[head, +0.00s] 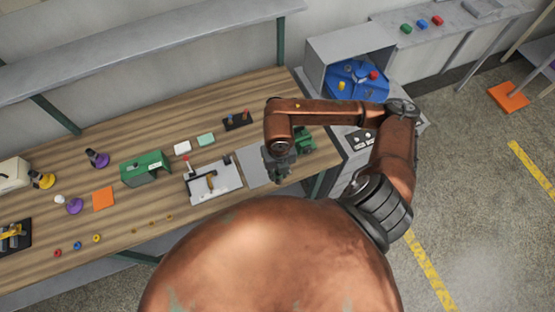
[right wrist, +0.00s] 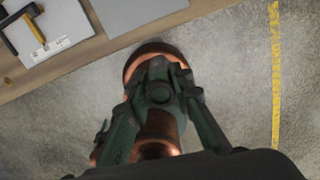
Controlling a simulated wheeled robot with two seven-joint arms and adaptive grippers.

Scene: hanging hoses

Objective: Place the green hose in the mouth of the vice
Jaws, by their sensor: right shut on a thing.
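The vice (head: 305,140) is green and stands near the table's front right corner, partly behind my right arm. My right gripper (head: 281,175) points down at the table's front edge, left of the vice and nearer to me. In the right wrist view its dark green fingers (right wrist: 158,92) are closed together on a small dark rounded thing, which I take for the green hose; its colour and length are hard to make out. The vice's mouth cannot be made out. No other hose shows. My left gripper is not in view.
The wooden table (head: 240,100) bears a green case (head: 146,168), a white board with a clamp (head: 212,182) and a grey plate (head: 252,165). A grey open box (head: 345,45) with blue contents stands beyond the vice.

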